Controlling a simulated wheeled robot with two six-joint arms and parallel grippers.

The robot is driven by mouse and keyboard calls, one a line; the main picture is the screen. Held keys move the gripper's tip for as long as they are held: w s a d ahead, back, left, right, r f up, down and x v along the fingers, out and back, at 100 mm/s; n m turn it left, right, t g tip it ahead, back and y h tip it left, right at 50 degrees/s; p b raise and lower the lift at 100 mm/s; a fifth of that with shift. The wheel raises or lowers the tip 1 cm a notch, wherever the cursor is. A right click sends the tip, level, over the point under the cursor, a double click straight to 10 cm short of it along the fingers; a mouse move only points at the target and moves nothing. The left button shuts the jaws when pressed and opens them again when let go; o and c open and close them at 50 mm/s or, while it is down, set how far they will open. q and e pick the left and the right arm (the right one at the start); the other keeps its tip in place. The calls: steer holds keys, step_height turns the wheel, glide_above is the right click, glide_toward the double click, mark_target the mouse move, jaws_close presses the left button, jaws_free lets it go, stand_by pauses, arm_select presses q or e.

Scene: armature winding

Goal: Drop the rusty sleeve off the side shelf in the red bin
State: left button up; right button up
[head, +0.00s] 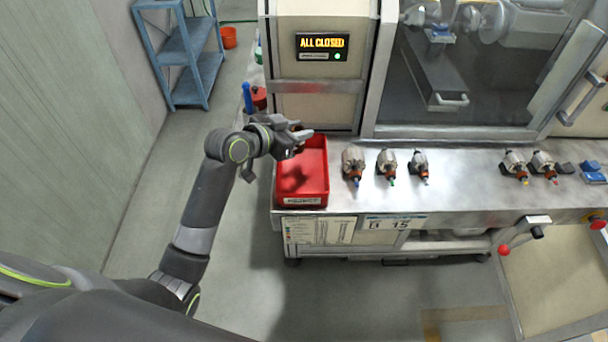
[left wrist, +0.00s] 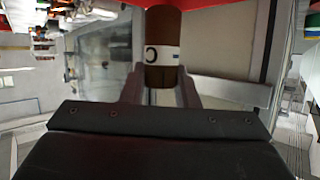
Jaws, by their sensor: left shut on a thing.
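My left gripper (head: 303,138) is above the back part of the red bin (head: 302,202), which stands at the left end of the metal bench. In the left wrist view, the gripper (left wrist: 160,85) is shut on a rusty brown sleeve (left wrist: 162,76) with a white band bearing a dark mark. The sleeve sits between the two fingers, and a red strip of the bin (left wrist: 225,4) shows at the top edge. In the head view the sleeve is mostly hidden by the gripper. My right gripper is not in view.
Several armatures (head: 387,163) stand on the bench (head: 455,190) right of the bin. The machine cabinet (head: 318,90), with a lit "ALL CLOSED" display, rises behind the bin. A blue bottle (head: 247,98) and a reddish container (head: 259,98) are left of the cabinet. A blue rack (head: 186,52) stands farther back.

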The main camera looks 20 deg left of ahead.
arm_select(q)
steer(key=shift+f+b, duration=1.95)
steer(key=shift+f, duration=0.45)
steer(key=o, duration=1)
steer(key=shift+o, duration=0.4)
steer(key=shift+a, duration=0.1)
steer(key=b+v, duration=0.2)
steer(key=v, duration=1.5)
